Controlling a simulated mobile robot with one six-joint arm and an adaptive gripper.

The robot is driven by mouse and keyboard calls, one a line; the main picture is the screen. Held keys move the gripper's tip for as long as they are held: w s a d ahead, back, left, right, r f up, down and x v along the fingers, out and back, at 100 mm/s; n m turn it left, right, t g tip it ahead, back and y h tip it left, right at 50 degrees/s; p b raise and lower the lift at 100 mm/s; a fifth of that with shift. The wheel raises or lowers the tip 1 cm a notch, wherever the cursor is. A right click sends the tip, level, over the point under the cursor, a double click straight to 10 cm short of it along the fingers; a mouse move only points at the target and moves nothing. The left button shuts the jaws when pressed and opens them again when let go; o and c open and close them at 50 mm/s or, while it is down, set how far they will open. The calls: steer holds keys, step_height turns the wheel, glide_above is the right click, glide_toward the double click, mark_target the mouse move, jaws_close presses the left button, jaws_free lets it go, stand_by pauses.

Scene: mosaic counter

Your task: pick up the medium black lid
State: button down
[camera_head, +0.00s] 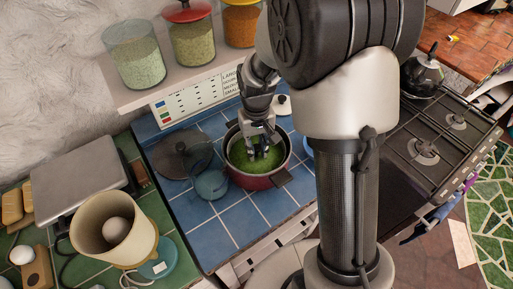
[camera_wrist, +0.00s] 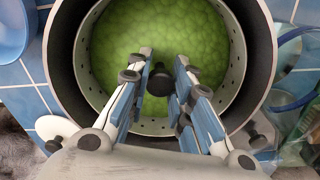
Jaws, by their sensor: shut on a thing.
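A round dark lid (camera_head: 183,155) lies on the blue tiles, left of a red pot (camera_head: 262,181). My gripper (camera_head: 257,153) points down into the pot, over its green contents (camera_head: 272,160). In the wrist view, the fingers (camera_wrist: 160,88) close around a small black knob (camera_wrist: 160,76) above the green contents (camera_wrist: 185,35). What the knob belongs to is not clear. A pale perforated ring (camera_wrist: 236,55) shows inside the dark pot wall (camera_wrist: 262,50). The fingers hide part of the pot's inside.
A small blue round piece (camera_head: 211,184) sits close to the pot's left. A shelf with jars (camera_head: 135,62) overhangs behind. A scale (camera_head: 80,180) and a cream container (camera_head: 112,235) stand left; a gas stove (camera_head: 435,140) is right. Front blue tiles (camera_head: 225,235) are clear.

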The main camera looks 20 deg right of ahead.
steer(key=c, duration=1.9)
jaws_free()
steer(key=shift+f, duration=0.15)
steer(key=o, duration=0.5)
steer(key=shift+c, duration=0.2)
